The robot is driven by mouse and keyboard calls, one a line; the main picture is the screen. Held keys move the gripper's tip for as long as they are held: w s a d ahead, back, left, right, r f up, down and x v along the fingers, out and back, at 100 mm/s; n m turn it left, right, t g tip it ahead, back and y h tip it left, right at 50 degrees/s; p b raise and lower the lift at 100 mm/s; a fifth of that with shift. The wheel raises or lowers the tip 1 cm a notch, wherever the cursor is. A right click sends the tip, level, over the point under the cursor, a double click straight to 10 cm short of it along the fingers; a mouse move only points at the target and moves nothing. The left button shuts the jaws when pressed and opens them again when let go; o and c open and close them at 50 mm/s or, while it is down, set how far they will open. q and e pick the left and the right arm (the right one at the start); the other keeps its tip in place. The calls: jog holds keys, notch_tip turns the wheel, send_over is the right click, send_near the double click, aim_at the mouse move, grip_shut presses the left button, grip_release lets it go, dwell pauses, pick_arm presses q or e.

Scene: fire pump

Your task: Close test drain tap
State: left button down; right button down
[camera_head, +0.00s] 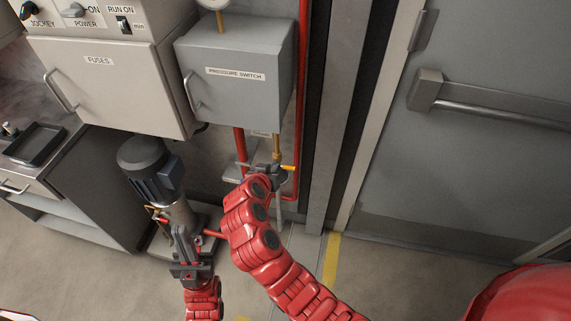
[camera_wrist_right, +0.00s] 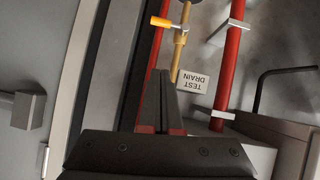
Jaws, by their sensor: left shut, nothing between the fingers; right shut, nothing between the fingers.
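The test drain tap has a yellow lever, which shows in the head view (camera_head: 288,168) beside the thin brass pipe (camera_head: 277,147). In the right wrist view the yellow lever (camera_wrist_right: 166,23) sticks out sideways, roughly crosswise to the brass pipe (camera_wrist_right: 180,45). An upside-down "TEST DRAIN" label (camera_wrist_right: 194,81) is beside the pipe. My right gripper (camera_wrist_right: 160,74) is shut and empty, its tips pointing toward the tap; I cannot tell whether they touch anything. In the head view it is mostly behind my red wrist. My left gripper (camera_head: 183,232) is shut and empty, in front of the pump motor (camera_head: 150,170).
The grey pressure switch box (camera_head: 236,92) hangs above the tap, and the fuses cabinet (camera_head: 100,80) is left of it. Red pipes (camera_head: 303,90) run close to the tap on both sides. A grey door with a push bar (camera_head: 495,110) is at right. Floor at lower left is clear.

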jog(key=p, duration=0.3)
send_over(289, 167)
jog(key=s+a, duration=0.2)
jog(key=s, duration=0.1)
notch_tip(289, 167, down, 5)
jog(key=f, duration=0.3)
jog(key=w+d+f, duration=0.1)
jog(key=shift+f+p, duration=0.15)
jog(key=shift+p, duration=0.15)
jog(key=f+b, duration=0.1)
jog(key=b, duration=0.1)
jog(key=f+b, duration=0.1)
jog(key=b, duration=0.1)
jog(key=shift+d+m+y, duration=0.2)
jog(key=shift+m+y, duration=0.1)
jog(key=shift+m, duration=0.1)
jog(key=shift+s+r+b, duration=0.1)
jog(key=shift+s+b, duration=0.05)
jog(key=shift+b, duration=0.65)
